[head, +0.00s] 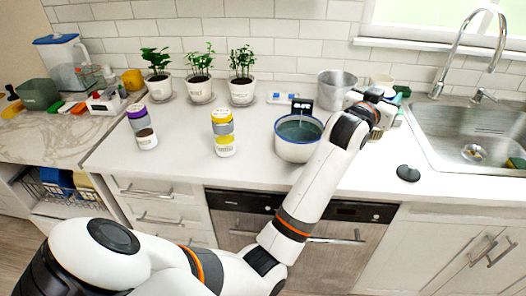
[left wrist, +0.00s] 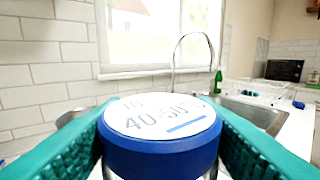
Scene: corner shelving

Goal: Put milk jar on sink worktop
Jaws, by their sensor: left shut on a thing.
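My left gripper (head: 382,102) is over the worktop just left of the sink, at the end of the arm that reaches across the head view. In the left wrist view, its two teal finger pads are shut on a jar with a blue lid (left wrist: 160,145). The lid has a white top with print reading about "40-50", and it faces the camera. The jar's body is mostly hidden below the lid, and the arm hides it in the head view. I cannot tell whether it touches the worktop (head: 360,180). My right gripper is not in view.
The sink (head: 462,115) with its tall faucet (head: 466,40) is at the right. A pot (head: 297,150) and a metal bucket (head: 333,88) stand left of the gripper. A black disc (head: 408,173) lies in front. Yellow-lidded (head: 223,145) and purple-lidded (head: 136,112) jars stand farther left.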

